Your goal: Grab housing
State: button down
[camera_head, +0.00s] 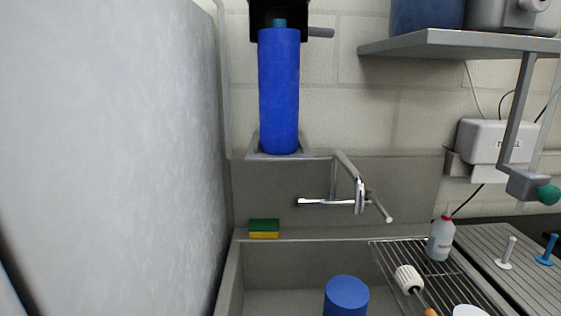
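A tall blue cylinder (279,92), which looks like the housing, stands upright against the tiled wall. Its top meets a black head (266,14) with a short grey side stub, and a smaller blue piece shows at the joint. Its lower end sits at a grey bracket or ledge (254,151) above the sink's back panel. A second, shorter blue cylinder (346,294) stands in the sink, cut off by the bottom edge. My gripper is not in view.
A grey panel fills the left side, close to the tall cylinder. A chrome faucet (333,203) projects below right. A sponge (264,229), wire rack (465,292) and bottle (441,236) are around the sink (232,277). A shelf (455,43) overhangs at upper right.

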aim_at(279, 50)
jog(key=u, duration=0.75)
jog(key=i+l+u, duration=0.15)
jog(key=l+u, duration=0.15)
jog(key=i+l+u, duration=0.1)
jog(key=l+u, duration=0.5)
jog(key=i+l, duration=0.05)
jog(key=l, duration=0.05)
